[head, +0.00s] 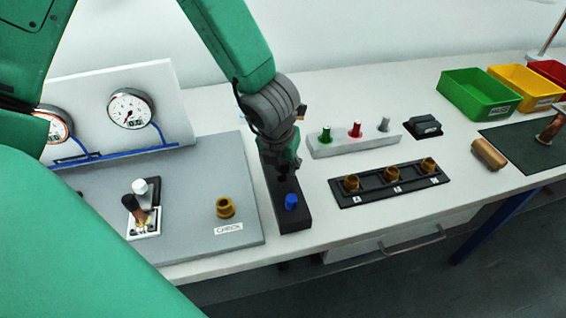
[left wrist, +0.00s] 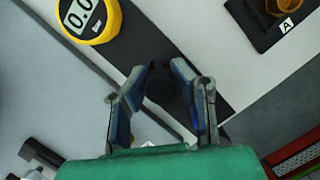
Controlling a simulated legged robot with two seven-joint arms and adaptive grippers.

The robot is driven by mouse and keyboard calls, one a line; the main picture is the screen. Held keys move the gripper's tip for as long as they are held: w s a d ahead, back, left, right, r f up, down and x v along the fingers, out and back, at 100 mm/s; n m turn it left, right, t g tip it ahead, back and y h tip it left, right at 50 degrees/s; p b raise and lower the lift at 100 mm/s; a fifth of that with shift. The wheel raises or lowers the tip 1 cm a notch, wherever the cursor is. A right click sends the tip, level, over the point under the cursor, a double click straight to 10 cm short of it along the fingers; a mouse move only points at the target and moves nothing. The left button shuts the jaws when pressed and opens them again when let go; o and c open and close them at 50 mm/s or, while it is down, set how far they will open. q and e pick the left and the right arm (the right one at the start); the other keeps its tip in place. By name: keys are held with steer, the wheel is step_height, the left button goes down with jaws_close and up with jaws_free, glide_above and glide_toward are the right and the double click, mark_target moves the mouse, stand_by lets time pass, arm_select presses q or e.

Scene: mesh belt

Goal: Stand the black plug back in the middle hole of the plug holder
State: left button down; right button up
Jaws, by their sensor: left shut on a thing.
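The plug holder (head: 297,221) is a long black block on the bench in the middle of the head view. A blue plug (head: 291,202) stands at its near end. My left gripper (head: 283,172) points down over the holder, behind the blue plug. In the left wrist view my left gripper (left wrist: 164,92) is shut on the dark round black plug (left wrist: 160,84), above the dark strip of the holder (left wrist: 130,22). The gripper hides the middle and far holes. I cannot tell whether the plug's lower end is above the hole or in it.
Left of the holder is a grey panel (head: 185,240) with a brass fitting (head: 225,207) and a small switch block. To the right are a grey block of coloured plugs (head: 355,145) and a black tray (head: 345,199) of brass fittings. A yellow-rimmed gauge (left wrist: 98,32) is near the gripper.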

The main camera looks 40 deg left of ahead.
arm_select(q)
steer(key=shift+a+f, duration=0.15)
steer(key=shift+a, duration=0.25)
steer(key=shift+a+f, duration=0.15)
steer(key=shift+a, duration=0.2)
steer(key=shift+d, duration=1.2)
steer(key=shift+d+r, duration=0.25)
steer(key=shift+d, duration=0.15)
steer(key=shift+a+f, duration=0.2)
steer(key=shift+a, duration=0.95)
steer(key=shift+d+r, duration=0.2)
steer(key=shift+d, duration=0.4)
steer(key=shift+a+f, duration=0.2)
steer(key=shift+a, duration=0.25)
steer(key=shift+a+f+b, duration=0.25)
steer(key=shift+a+b, duration=0.05)
steer(key=shift+b, duration=0.05)
steer(key=shift+d+f, duration=0.15)
steer(key=shift+f, duration=0.05)
steer(key=shift+d+f+b, duration=0.15)
steer(key=shift+d+b, duration=0.3)
steer(key=shift+a+r+p, duration=0.3)
steer(key=shift+a+p, duration=0.05)
steer(key=shift+a, duration=0.15)
arm_select(e)
steer(key=shift+a+f, duration=0.25)
steer(key=shift+a, duration=0.6)
